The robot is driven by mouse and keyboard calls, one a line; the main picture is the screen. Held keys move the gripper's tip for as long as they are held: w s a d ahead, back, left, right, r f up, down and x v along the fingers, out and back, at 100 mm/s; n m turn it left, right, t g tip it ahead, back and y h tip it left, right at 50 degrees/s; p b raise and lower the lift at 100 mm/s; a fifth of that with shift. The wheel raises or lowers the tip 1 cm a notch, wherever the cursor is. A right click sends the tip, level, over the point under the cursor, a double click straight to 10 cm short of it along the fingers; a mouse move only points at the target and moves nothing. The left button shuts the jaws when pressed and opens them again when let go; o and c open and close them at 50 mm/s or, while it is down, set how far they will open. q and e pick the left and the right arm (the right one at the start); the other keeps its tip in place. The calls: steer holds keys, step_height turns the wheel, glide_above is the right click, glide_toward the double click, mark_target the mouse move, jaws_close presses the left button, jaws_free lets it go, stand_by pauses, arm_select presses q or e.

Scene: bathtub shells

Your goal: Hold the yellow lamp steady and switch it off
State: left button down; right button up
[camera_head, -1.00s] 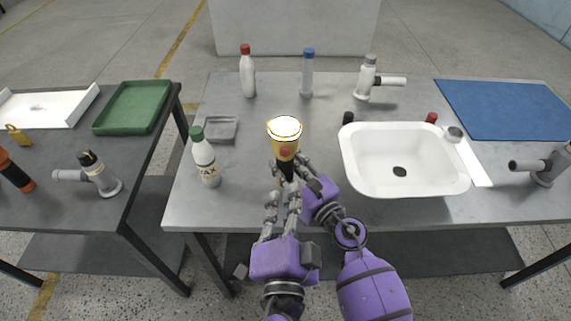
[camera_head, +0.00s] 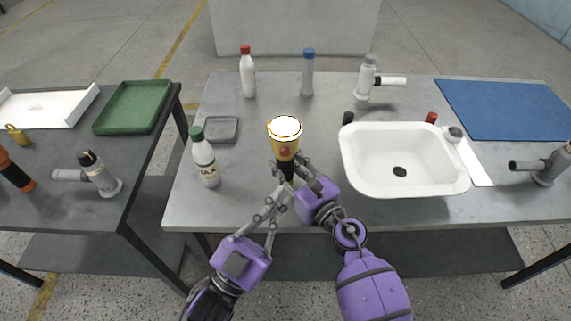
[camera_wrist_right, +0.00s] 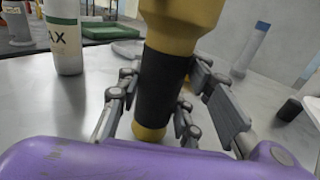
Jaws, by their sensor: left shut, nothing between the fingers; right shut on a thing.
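The yellow lamp (camera_head: 284,134) stands upright over the near part of the main table, with a bright white top and a red button on its near side. Its black handle (camera_wrist_right: 160,82) and yellow lower end show in the right wrist view. My right gripper (camera_head: 287,170) is shut around the handle, with fingers (camera_wrist_right: 163,103) on both sides of it. My left gripper (camera_head: 274,198) is shut and empty, below and left of the lamp and apart from the red button. Whether the white top is glowing is hard to tell.
A white bottle with a green cap (camera_head: 205,163) stands left of the lamp, near a grey dish (camera_head: 221,131). A white basin (camera_head: 374,172) is to the right. Two bottles (camera_head: 248,77) (camera_head: 308,77) stand behind. The table between them is clear.

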arm_select(q)
steer(key=w, duration=0.8)
steer(key=shift+w, duration=0.25)
steer(key=shift+w, duration=0.1)
stand_by(1.1)
steer(key=shift+w, duration=0.45)
stand_by(0.5)
steer(key=shift+s, duration=0.55)
steer(key=shift+s, duration=0.1)
steer(key=s, duration=0.6)
